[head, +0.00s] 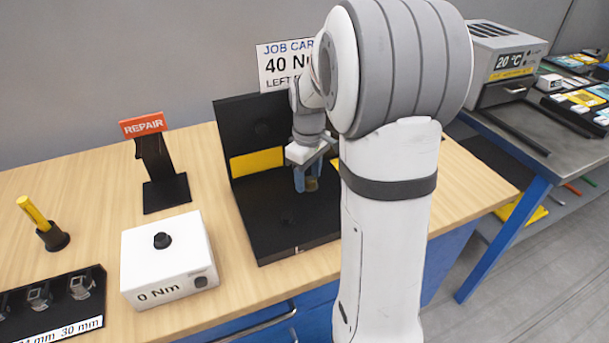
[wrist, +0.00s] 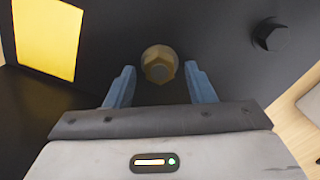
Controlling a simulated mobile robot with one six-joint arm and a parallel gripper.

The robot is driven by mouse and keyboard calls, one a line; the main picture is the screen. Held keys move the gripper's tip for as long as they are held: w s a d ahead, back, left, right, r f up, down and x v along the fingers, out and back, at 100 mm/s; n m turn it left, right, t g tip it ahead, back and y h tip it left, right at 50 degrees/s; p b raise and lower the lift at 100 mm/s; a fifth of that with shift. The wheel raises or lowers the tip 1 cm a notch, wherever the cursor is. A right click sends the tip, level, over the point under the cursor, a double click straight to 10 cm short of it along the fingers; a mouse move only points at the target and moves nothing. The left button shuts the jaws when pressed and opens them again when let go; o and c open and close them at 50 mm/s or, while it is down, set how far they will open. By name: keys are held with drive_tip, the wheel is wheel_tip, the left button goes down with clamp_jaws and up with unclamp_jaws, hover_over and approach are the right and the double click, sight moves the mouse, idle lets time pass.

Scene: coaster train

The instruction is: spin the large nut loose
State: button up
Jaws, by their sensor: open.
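The large nut (wrist: 160,68) is brass-coloured and six-sided, with a round base behind it. In the wrist view it sits between and a little beyond the fingertips of my gripper (wrist: 160,80). The two blue fingers are open, one on each side, with a visible gap to the nut. My arm hides the fixture's right side. A dark hexagonal knob (wrist: 270,35) stands to the right in the wrist view.
A yellow panel (head: 257,163) is on the fixture's upright back. Left of it stand a white box (head: 150,245) reading 0 Nm, a REPAIR stand (head: 145,124), a yellow-handled tool (head: 35,213) and a socket tray (head: 98,297). The job card (head: 275,65) is behind.

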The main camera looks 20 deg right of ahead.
sight(308, 179)
wheel_tip(308, 179, up, 8)
drive_tip(key=shift+f, duration=0.1)
idle(0.4)
